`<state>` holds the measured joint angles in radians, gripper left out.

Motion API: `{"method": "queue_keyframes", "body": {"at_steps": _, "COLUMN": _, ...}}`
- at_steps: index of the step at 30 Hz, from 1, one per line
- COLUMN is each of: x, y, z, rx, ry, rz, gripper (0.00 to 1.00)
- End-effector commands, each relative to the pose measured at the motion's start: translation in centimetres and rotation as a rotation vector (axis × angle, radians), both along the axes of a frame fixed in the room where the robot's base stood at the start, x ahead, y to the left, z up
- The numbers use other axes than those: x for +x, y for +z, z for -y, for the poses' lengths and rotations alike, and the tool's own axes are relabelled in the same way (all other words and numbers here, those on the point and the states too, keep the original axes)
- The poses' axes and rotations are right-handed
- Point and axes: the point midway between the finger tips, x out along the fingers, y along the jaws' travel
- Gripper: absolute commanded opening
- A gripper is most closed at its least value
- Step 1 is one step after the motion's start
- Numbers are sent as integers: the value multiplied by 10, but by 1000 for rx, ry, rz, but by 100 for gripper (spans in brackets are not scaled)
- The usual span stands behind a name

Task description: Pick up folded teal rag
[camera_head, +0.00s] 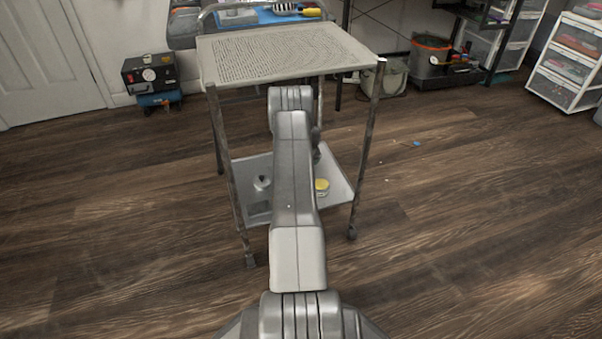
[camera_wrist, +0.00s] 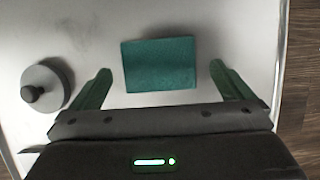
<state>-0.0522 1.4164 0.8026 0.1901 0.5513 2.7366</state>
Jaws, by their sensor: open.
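The folded teal rag (camera_wrist: 158,64) lies flat as a near-square on a pale surface, upper middle of the wrist view. My gripper (camera_wrist: 160,70) is open, with its two green fingers spread wide to the left and right of the rag. There is a gap on each side, and nothing is held. I cannot tell how high the fingertips are above the surface. In the head view my arm reaches over the cart's lower shelf (camera_head: 256,208); it hides the rag and my gripper.
A round grey object with a dark knob (camera_wrist: 47,86) stands close left of the left finger. Wood floor (camera_wrist: 301,75) shows past the surface's right edge. The cart's textured top shelf (camera_head: 280,52) is above the lower shelf, and a yellow-topped item (camera_head: 322,186) sits right of my arm.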

Motion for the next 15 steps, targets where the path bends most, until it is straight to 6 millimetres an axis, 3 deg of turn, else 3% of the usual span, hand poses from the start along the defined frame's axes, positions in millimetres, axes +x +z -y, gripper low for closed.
{"method": "queue_keyframes", "body": {"at_steps": 1, "x": 3, "y": -11, "z": -1, "rx": 0, "ry": 1, "rz": 1, "gripper": 100}}
{"method": "queue_keyframes", "body": {"at_steps": 5, "x": 8, "y": -23, "z": -3, "rx": 0, "ry": 1, "rz": 1, "gripper": 100}}
{"method": "queue_keyframes", "body": {"at_steps": 14, "x": 10, "y": -24, "z": -3, "rx": 0, "ry": 0, "rz": 1, "gripper": 100}}
{"method": "queue_keyframes", "body": {"at_steps": 15, "x": 10, "y": -24, "z": -3, "rx": 0, "ry": 0, "rz": 1, "gripper": 92}}
